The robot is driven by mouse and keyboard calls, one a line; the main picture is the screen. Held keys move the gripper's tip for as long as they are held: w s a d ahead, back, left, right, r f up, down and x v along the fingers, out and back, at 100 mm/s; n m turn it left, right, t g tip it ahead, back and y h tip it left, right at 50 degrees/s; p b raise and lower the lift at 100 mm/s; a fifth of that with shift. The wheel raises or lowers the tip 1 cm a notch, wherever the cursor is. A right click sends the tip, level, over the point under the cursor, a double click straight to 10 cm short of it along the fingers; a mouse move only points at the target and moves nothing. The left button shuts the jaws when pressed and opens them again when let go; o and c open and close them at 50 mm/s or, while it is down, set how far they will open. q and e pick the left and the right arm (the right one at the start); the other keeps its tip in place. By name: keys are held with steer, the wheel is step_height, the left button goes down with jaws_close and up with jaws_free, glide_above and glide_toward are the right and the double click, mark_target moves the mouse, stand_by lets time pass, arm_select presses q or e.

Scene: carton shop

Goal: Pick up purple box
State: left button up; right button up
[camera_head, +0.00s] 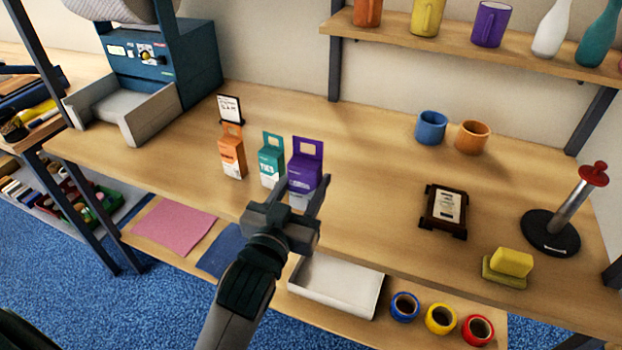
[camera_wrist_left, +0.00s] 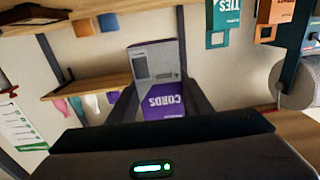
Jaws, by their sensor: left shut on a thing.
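The purple box (camera_head: 305,172) has a handle cut-out at its top and a pale lower part. In the left wrist view the box (camera_wrist_left: 162,75), lettered CORDS, sits between the two fingers (camera_wrist_left: 160,98). My right gripper is not in view.
A teal box (camera_head: 271,160) stands close to the left, then an orange box (camera_head: 231,150) and a small sign (camera_head: 230,108). Blue (camera_head: 431,127) and orange (camera_head: 472,137) mugs stand behind right. A plaque (camera_head: 444,208) lies farther right. A mug shelf (camera_head: 450,45) hangs above.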

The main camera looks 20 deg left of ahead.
arm_select(q)
steer(key=shift+s+r, duration=0.1)
steer(key=shift+s, duration=0.05)
stand_by(0.5)
steer(key=shift+s+f, duration=0.25)
steer(key=shift+f, duration=0.15)
steer(key=s+a+f, duration=0.1)
steer(key=s+f, duration=0.5)
steer(key=s, duration=0.1)
steer(key=shift+s+f, duration=0.3)
steer(key=shift+s, duration=0.05)
steer(key=shift+a, duration=0.2)
